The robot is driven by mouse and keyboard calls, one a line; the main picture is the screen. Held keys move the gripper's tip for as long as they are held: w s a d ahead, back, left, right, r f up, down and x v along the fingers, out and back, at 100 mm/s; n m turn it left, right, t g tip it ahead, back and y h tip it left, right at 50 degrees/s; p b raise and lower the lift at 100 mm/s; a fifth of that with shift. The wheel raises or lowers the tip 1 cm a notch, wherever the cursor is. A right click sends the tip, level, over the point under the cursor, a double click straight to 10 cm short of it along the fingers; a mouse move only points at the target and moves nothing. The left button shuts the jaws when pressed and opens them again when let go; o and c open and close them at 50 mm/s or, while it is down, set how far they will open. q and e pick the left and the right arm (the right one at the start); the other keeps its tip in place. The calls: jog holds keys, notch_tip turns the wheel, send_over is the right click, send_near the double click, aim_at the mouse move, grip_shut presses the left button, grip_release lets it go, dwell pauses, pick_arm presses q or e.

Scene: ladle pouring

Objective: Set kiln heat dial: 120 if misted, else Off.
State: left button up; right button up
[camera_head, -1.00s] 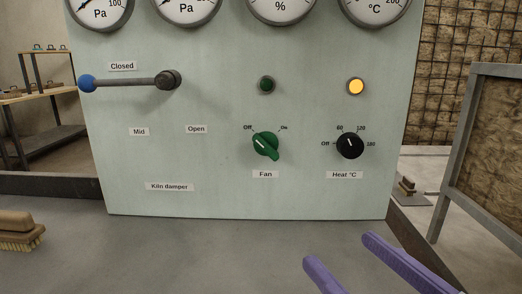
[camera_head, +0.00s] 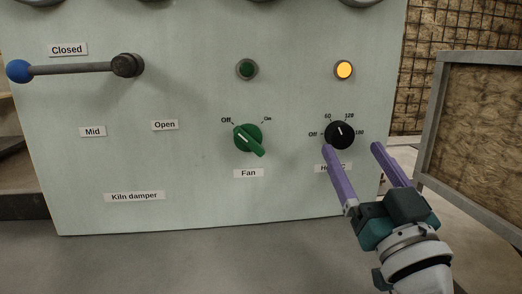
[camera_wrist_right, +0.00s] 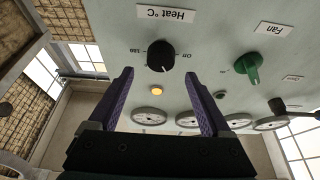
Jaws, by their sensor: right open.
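The black heat dial (camera_head: 339,135) sits on the pale green panel (camera_head: 200,160), with labels Off, 60, 120 and 180 around it. Its white mark points up and slightly left, nearest the 60 label. My right gripper (camera_head: 352,147) is open and empty, its purple fingers pointing at the panel just below and right of the dial. In the right wrist view, which is upside down, the dial (camera_wrist_right: 160,55) lies between and beyond the fingertips, with no contact visible. The left finger partly covers the heat label. My left gripper is out of view.
A green fan knob (camera_head: 248,138) with its mark toward Off is left of the dial. An amber lamp (camera_head: 344,69) is lit above the dial; a green lamp (camera_head: 247,69) looks dark. The damper lever (camera_head: 75,68) lies at Closed. A framed board (camera_head: 480,150) stands right.

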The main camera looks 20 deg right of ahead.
aim_at(342, 141)
jog(key=w, duration=0.2)
jog(key=shift+w+d+b, duration=0.3)
jog(key=shift+w+d, duration=0.05)
jog(key=shift+w+d+r, duration=0.1)
jog(key=shift+w+r, duration=0.15)
jog(key=shift+w, duration=0.3)
grip_shut()
